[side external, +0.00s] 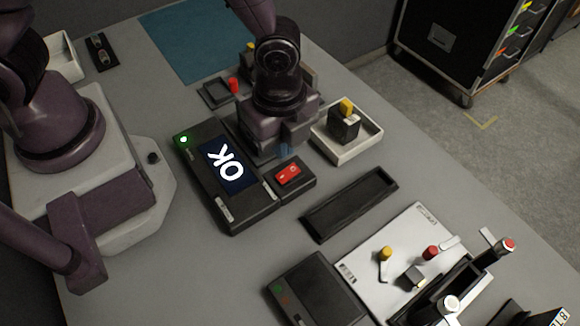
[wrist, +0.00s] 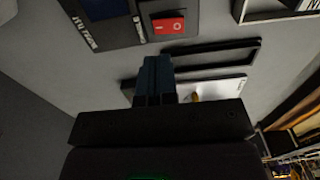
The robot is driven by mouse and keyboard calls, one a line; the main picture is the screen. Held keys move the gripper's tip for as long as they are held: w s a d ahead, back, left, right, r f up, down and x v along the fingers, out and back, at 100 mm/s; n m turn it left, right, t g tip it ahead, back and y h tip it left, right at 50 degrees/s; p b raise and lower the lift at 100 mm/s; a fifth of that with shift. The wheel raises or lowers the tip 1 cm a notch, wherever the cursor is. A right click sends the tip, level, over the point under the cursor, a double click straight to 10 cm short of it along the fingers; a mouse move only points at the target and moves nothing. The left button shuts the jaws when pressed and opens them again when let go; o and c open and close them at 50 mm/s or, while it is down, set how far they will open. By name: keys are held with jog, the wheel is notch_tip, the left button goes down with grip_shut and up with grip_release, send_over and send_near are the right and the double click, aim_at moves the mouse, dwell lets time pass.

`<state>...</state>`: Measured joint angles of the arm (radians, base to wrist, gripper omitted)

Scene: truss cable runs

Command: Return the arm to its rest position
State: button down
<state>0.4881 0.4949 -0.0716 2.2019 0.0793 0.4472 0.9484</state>
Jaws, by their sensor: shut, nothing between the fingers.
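My gripper (side external: 287,148) hangs low over the table, right behind the red-buttoned box and beside the display unit (side external: 229,175) in the side external view. In the wrist view the two blue fingers (wrist: 157,68) are together with nothing between them. The display unit shows "OK" and a green light. The arm itself hides part of the table behind the gripper.
A white tray (side external: 372,146) with a black block and yellow top stands close right of the gripper. A red switch (side external: 288,174) sits in front. An empty black tray (side external: 349,204), a white panel (side external: 373,270) with knobs and a dark box (side external: 314,291) lie nearer the camera. A blue mat (side external: 190,45) lies behind.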

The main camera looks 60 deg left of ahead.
dwell(0.3)
jog(key=shift+s+a+n, duration=0.1)
jog(key=shift+s+n, duration=0.1)
jog(key=shift+n, duration=0.3)
jog(key=s+a+r+n+t, duration=0.2)
jog(key=a+r+n, duration=0.6)
jog(key=r, duration=0.4)
jog(key=s+a+r+n+t, duration=0.3)
jog(key=s+a+r+n, duration=0.2)
jog(key=a+r+n, duration=0.3)
notch_tip(320, 180, up, 4)
jog(key=shift+s+a+n+t, duration=0.15)
jog(key=shift+a+n+t, duration=0.15)
jog(key=shift+n, duration=0.2)
